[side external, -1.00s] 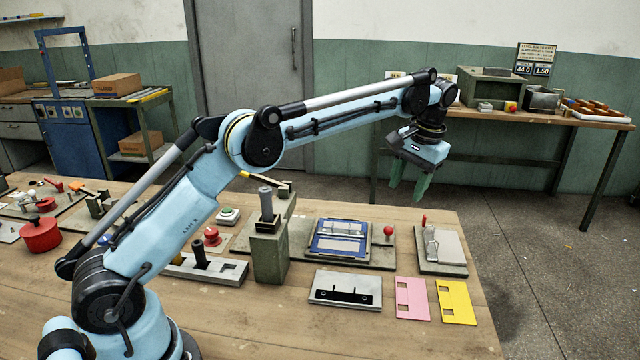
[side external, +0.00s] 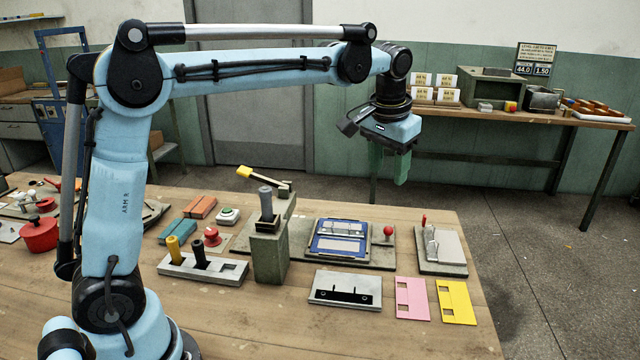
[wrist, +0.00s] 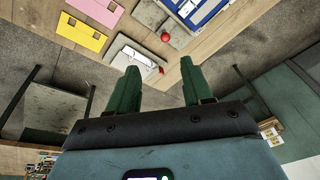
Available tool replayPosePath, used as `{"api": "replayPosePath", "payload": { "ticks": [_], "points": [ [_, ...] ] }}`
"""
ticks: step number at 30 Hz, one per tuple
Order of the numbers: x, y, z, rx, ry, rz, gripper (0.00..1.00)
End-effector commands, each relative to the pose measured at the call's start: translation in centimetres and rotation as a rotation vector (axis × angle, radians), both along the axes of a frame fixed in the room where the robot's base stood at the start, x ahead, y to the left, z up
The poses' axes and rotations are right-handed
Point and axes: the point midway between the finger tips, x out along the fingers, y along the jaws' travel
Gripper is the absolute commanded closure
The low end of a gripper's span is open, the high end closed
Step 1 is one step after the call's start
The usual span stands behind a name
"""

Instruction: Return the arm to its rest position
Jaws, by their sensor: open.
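My gripper (side external: 388,168) hangs in the air, pointing down, beyond the far edge of the workbench (side external: 420,330). Its two green fingers are apart and empty; they also show in the wrist view (wrist: 158,88). My arm stands with its lower link nearly upright and its upper link nearly level. The gripper is well above the bench and touches nothing.
On the bench are a blue-framed plate (side external: 340,240), a red ball knob (side external: 388,231), a clamp fixture (side external: 440,250), pink (side external: 411,298) and yellow (side external: 455,301) cards and a grey post (side external: 268,255). A back table (side external: 480,125) stands behind the gripper.

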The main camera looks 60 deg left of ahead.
Motion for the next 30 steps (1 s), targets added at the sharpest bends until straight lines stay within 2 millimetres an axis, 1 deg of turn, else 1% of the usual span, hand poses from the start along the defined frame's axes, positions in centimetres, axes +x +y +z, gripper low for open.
{"api": "replayPosePath", "payload": {
  "ticks": [1, 4, 8, 14, 18, 21, 24, 27, 30],
  "points": [
    [-1.3, 0.0, 0.2, -0.005, -0.023, -0.009, 0.50],
    [-3.5, -0.1, 0.4, -0.017, -0.071, -0.027, 0.50],
    [-6.5, -0.2, 0.1, -0.029, -0.135, -0.050, 0.50],
    [-11.1, -0.4, -1.4, -0.045, -0.232, -0.084, 0.50],
    [-14.2, -0.6, -3.3, -0.053, -0.299, -0.104, 0.50],
    [-16.0, -0.7, -4.8, -0.057, -0.344, -0.117, 0.50],
    [-17.3, -0.8, -6.1, -0.060, -0.378, -0.126, 0.50],
    [-18.1, -0.8, -7.0, -0.062, -0.401, -0.131, 0.50],
    [-18.5, -0.9, -7.4, -0.062, -0.412, -0.134, 0.50]
  ]
}}
